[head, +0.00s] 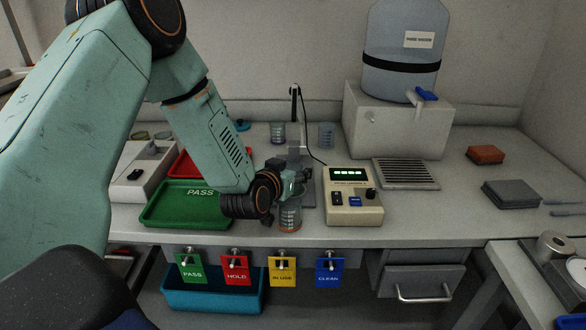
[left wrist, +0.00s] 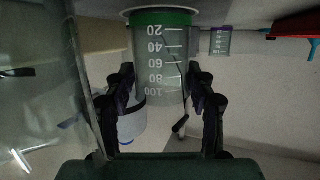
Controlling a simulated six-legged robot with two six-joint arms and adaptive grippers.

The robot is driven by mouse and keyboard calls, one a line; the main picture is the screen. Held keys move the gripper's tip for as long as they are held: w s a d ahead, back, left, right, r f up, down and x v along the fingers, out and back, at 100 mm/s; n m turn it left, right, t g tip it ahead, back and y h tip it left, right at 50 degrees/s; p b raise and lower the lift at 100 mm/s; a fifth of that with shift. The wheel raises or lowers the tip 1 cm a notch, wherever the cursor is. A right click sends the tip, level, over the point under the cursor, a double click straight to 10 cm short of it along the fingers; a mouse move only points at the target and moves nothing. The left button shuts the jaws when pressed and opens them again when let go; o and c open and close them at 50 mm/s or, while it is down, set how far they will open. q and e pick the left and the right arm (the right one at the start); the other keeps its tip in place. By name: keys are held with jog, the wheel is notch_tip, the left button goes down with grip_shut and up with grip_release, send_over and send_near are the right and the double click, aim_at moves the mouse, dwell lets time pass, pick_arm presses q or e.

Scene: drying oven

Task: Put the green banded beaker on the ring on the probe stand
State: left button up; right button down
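The green banded beaker (left wrist: 162,55) fills the middle of the left wrist view, which is upside down. Its green band is at its base and white numbers run along its wall. My left gripper (left wrist: 162,100) has a finger against each side and appears shut on it. In the head view the left gripper (head: 297,182) is over the bench, left of the meter, and largely hides the held beaker. The probe stand (head: 294,104) rises behind the gripper; its ring cannot be made out. My right gripper is not in view.
A beaker with orange marks (head: 290,217) shows just below the gripper near the bench's front edge. The meter (head: 353,207) stands close on the right, and the green tray (head: 180,207) lies left. Two other beakers, one left (head: 278,133) and one right (head: 326,135), stand behind.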

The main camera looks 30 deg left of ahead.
pick_arm(q)
jog(key=shift+o, duration=0.7)
jog(key=shift+w, duration=0.1)
jog(key=shift+r, duration=0.1)
jog(key=shift+s+r, duration=0.15)
jog(key=shift+s, duration=0.1)
jog(key=p+v, duration=0.3)
jog(key=v, duration=0.8)
jog(key=shift+s+p, duration=0.35)
jog(key=shift+d+r, duration=0.1)
jog(key=shift+r, duration=0.05)
